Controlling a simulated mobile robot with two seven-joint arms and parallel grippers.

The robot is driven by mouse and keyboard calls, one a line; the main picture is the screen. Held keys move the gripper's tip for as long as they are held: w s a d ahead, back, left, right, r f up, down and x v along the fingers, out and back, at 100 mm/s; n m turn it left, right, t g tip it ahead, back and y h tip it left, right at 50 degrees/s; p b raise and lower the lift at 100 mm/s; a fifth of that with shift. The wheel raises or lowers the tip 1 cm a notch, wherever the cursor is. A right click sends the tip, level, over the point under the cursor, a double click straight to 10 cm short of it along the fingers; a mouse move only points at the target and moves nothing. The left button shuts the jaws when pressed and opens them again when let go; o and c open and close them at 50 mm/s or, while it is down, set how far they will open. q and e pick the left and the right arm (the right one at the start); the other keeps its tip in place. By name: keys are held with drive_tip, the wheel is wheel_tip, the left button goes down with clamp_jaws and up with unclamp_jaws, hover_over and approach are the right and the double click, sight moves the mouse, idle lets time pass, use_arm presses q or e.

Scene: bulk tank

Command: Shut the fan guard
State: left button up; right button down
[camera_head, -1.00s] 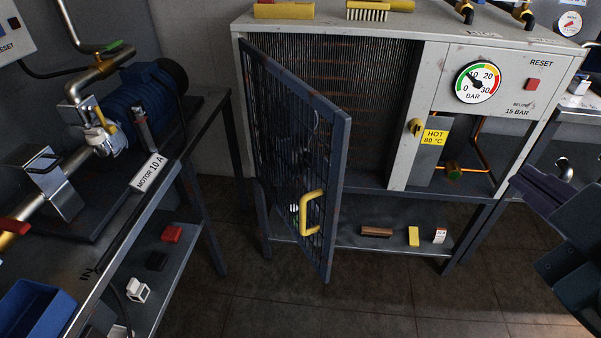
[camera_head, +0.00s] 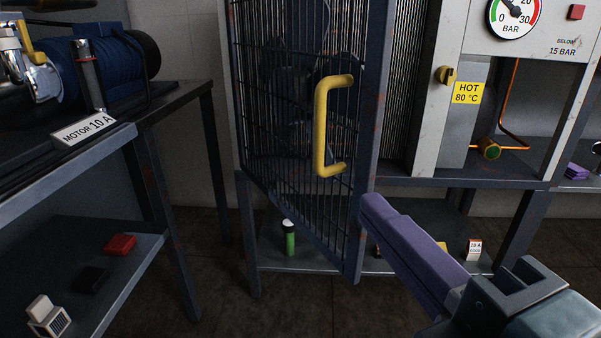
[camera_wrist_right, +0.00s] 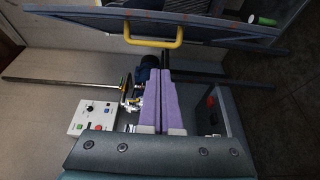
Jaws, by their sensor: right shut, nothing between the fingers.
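The fan guard (camera_head: 368,130) is a dark-framed wire mesh door standing open, swung out from the cooler cabinet. A yellow handle (camera_head: 322,125) is fixed upright near its free edge. My right gripper (camera_head: 370,205) has long purple fingers, shut and empty. Its tips overlap the lower part of the guard's free edge in the head view, below and right of the handle; whether they touch I cannot tell. In the right wrist view the guard (camera_wrist_right: 215,25) and handle (camera_wrist_right: 153,40) lie beyond the fingertips (camera_wrist_right: 165,72). My left gripper is not in view.
A green bottle (camera_head: 290,240) is on the shelf below. A motor bench (camera_head: 150,115) is on the left.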

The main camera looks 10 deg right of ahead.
sight(364, 157)
drive_tip(key=w+p, duration=0.1)
drive_tip(key=w, duration=0.2)
drive_tip(key=w+d+p, duration=0.1)
drive_tip(key=w, duration=0.3)
drive_tip(key=w+d+p, duration=0.1)
drive_tip(key=w, duration=0.2)
drive_tip(key=shift+w+r, duration=0.1)
drive_tip(key=shift+w, duration=0.3)
drive_tip(key=shift+w+d, duration=0.1)
drive_tip(key=shift+d, duration=0.3)
drive_tip(key=shift+d, duration=0.1)
